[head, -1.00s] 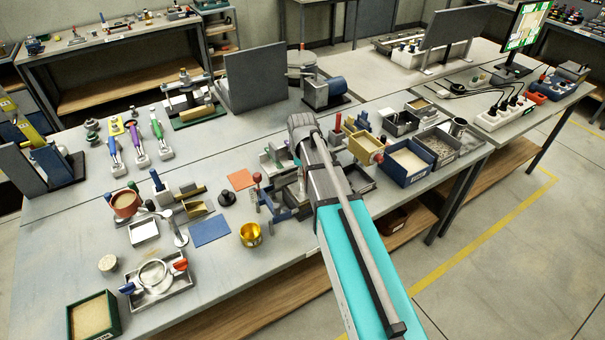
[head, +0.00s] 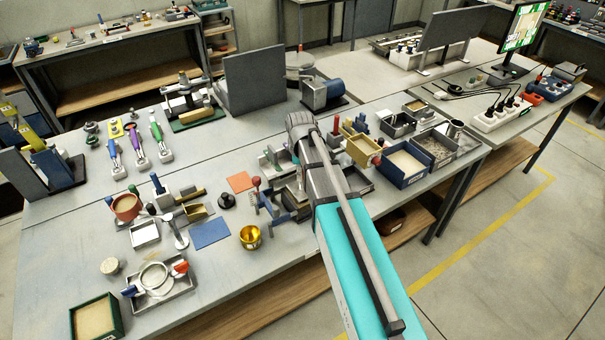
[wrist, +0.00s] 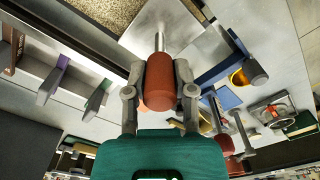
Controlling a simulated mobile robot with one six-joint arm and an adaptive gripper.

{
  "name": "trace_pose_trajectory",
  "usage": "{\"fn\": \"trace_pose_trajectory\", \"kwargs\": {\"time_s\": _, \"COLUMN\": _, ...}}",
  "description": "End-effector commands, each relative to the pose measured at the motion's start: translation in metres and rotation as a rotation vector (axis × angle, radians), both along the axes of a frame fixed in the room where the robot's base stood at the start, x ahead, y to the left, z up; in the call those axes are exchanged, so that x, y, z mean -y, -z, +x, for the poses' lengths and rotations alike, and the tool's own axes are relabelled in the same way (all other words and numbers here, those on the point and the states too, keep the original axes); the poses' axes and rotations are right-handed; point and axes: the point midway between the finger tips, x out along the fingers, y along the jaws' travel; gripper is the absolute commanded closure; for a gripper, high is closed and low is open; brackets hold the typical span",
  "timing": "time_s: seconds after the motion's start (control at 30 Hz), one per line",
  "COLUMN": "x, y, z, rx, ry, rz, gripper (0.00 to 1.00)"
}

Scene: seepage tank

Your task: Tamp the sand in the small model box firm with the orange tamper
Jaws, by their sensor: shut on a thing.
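My gripper (wrist: 160,72) is shut on the orange tamper's red-orange handle (wrist: 159,88) in the wrist view. In the head view my arm hides the gripper and tamper.
A blue tray of sand (head: 428,176) and a gravel tray (head: 437,150) stand right of my arm, near a tan box (head: 361,153). A gold bowl (head: 250,238), blue mat (head: 210,233) and green sand box (head: 74,318) lie left. Small fixtures crowd the arm.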

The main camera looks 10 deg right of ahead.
Motion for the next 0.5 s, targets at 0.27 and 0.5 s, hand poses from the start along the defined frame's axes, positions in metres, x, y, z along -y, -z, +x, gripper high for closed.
{"fn": "trace_pose_trajectory", "kwargs": {"time_s": 0.27, "x": 0.002, "y": -0.001, "z": 0.001, "rx": 0.0, "ry": 0.0, "rz": 0.0, "gripper": 1.0}}
{"fn": "trace_pose_trajectory", "kwargs": {"time_s": 0.5, "x": 0.026, "y": -0.011, "z": 0.011, "rx": 0.0, "ry": 0.003, "rz": 0.0, "gripper": 1.0}}
